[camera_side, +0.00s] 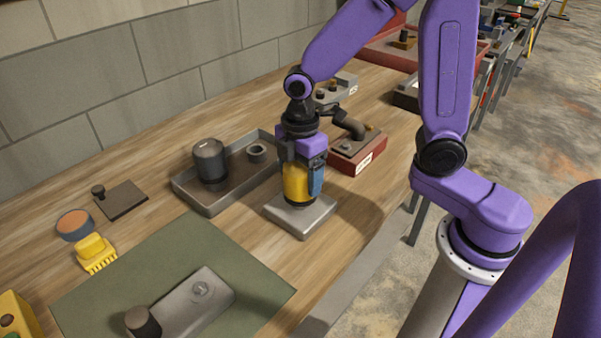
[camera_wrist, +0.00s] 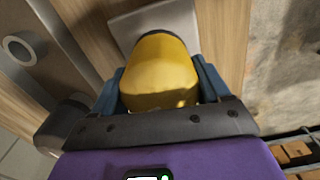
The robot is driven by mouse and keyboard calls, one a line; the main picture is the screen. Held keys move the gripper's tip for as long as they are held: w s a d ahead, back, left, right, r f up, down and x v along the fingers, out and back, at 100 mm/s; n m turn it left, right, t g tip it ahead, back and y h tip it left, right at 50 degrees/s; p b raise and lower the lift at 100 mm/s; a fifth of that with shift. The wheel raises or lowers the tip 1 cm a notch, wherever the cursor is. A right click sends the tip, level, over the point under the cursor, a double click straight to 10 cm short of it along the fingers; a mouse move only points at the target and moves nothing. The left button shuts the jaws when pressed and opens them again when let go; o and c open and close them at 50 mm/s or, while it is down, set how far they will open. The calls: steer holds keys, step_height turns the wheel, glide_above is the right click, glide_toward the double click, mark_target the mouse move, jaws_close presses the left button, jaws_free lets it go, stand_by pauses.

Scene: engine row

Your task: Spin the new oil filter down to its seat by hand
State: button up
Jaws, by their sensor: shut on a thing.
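The new oil filter (camera_side: 296,184) is a yellow canister standing upright on a grey metal block (camera_side: 320,212). My gripper (camera_side: 303,176) comes straight down over it, its blue-padded fingers shut on the filter's sides. In the wrist view the yellow filter (camera_wrist: 153,72) fills the space between the two blue fingers of my gripper (camera_wrist: 158,92), with part of the grey block (camera_wrist: 190,20) beyond it. The filter's lower end looks dark and meets the block. I cannot tell whether a gap is left at the seat.
A grey tray (camera_side: 185,192) left of the block holds a dark canister (camera_side: 209,160) and a small ring (camera_side: 257,152). A red-based part (camera_side: 357,155) stands close behind right. A green mat (camera_side: 110,283) with a metal piece (camera_side: 195,305) and a yellow brush (camera_side: 95,252) lie nearer.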

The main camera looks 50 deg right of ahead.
steer(key=m, duration=1.2)
steer(key=shift+f+m, duration=0.1)
steer(key=shift+m, duration=0.2)
steer(key=m, duration=0.4)
steer(key=shift+m, duration=0.3)
steer(key=o, duration=1.3)
